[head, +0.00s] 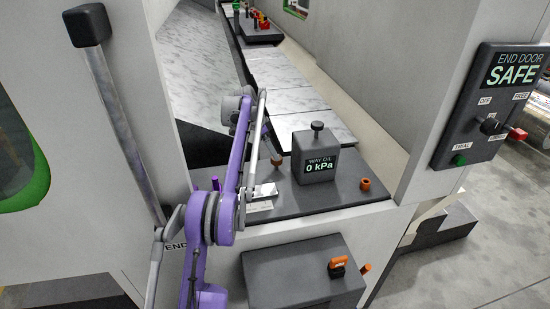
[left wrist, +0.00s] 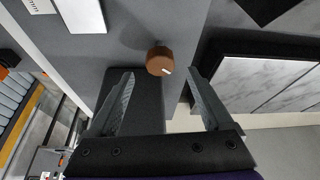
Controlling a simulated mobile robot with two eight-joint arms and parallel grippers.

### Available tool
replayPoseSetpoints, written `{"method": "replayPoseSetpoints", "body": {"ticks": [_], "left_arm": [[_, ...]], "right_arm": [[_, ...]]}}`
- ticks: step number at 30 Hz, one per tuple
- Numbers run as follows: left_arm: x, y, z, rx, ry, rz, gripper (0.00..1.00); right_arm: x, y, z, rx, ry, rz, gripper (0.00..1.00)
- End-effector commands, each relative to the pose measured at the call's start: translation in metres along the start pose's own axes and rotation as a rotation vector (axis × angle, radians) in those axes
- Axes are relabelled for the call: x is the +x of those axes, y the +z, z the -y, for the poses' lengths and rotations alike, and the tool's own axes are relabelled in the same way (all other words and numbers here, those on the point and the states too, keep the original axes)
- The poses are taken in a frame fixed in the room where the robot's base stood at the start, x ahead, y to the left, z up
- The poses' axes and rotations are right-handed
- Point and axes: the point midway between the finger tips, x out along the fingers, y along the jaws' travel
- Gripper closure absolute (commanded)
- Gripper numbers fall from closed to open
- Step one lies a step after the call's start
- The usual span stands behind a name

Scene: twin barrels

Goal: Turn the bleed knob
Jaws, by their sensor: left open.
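A round copper-brown knob with a white mark (left wrist: 160,61) shows in the left wrist view, standing on a dark grey surface; it appears to be the brown knob (head: 277,160) left of the gauge box in the head view. I see no label naming it the bleed knob. My left gripper (left wrist: 161,74) is open and empty. Its fingers point toward the knob, which appears in the gap between the tips and looks apart from both. In the head view the arm hides most of this gripper. My right gripper is not in view.
A grey box reading "WAY OIL 0 kPa" (head: 316,160) with a black top knob stands right of the brown knob. An orange-brown fitting (head: 365,184) sits further right. A door panel reading "SAFE" (head: 486,105) is at right. Pale slabs (head: 285,75) run behind.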

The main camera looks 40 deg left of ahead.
Motion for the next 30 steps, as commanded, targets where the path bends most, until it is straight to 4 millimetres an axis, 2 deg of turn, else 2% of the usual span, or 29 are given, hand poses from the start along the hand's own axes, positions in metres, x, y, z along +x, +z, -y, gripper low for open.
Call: {"method": "replayPoseSetpoints", "body": {"ticks": [3,7,12,19,30], "left_arm": [[0.022,0.000,-0.001,0.001,0.001,0.001,0.16],[0.035,-0.001,-0.001,0.000,-0.001,0.000,0.16],[0.042,-0.001,0.000,-0.001,-0.001,-0.001,0.16],[0.041,-0.001,0.000,-0.001,-0.001,-0.001,0.16],[0.041,-0.001,0.000,0.000,-0.001,0.000,0.83]], "right_arm": [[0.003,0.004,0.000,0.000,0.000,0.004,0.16],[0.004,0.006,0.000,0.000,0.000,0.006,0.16],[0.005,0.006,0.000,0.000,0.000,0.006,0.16],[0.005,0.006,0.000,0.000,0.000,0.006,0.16],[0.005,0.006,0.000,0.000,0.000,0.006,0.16]]}}
